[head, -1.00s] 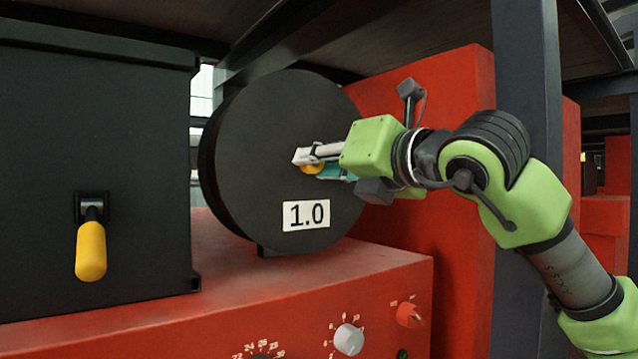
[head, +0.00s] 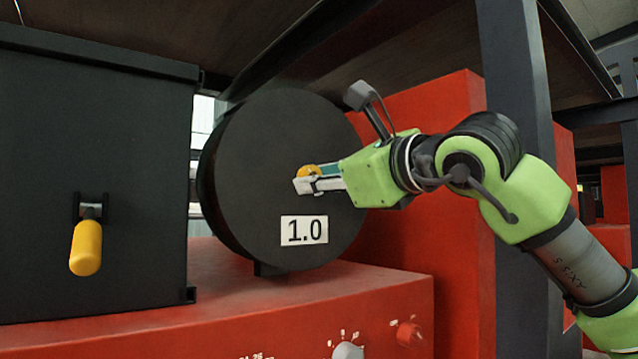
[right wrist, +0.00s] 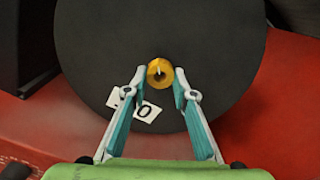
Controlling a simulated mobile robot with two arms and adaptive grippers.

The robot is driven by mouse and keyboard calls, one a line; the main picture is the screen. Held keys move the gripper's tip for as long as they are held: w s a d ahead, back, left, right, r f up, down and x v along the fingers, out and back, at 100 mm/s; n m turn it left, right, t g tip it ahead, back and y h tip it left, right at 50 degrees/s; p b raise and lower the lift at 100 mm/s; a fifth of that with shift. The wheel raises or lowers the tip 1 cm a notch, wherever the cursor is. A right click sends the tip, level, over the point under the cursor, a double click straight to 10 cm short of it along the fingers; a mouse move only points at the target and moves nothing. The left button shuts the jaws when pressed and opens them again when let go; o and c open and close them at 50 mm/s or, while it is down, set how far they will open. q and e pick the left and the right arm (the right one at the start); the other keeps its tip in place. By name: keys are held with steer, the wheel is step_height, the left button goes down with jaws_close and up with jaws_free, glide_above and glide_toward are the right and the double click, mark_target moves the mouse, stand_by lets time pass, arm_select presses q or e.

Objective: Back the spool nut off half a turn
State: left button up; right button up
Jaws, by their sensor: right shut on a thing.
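The spool nut (head: 308,171) is a small yellow-orange knob at the hub of the black spool (head: 262,130), which carries a white "1.0" label (head: 304,230). My right gripper (head: 306,182) reaches in from the right and is shut on the nut, its fingers partly covering it in the head view. In the right wrist view the nut (right wrist: 158,73) shows as a ring with a light centre, between the two fingertips (right wrist: 159,82). The label is tilted there and partly hidden by a finger. My left gripper is not in view.
A black box (head: 95,150) with a yellow-handled lever (head: 86,247) stands left of the spool. Below is a red machine housing (head: 250,305) with knobs (head: 408,333). A dark upright post (head: 515,110) stands behind my right arm, and dark beams cross above.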

steer(key=n+p, duration=0.1)
steer(key=n, duration=0.8)
steer(key=n+p, duration=0.1)
steer(key=n, duration=0.9)
steer(key=shift+w+r, duration=0.1)
steer(key=shift+r, duration=0.1)
steer(key=shift+n, duration=0.3)
steer(key=o, duration=1.1)
steer(key=shift+r, duration=0.1)
steer(key=v, duration=1.2)
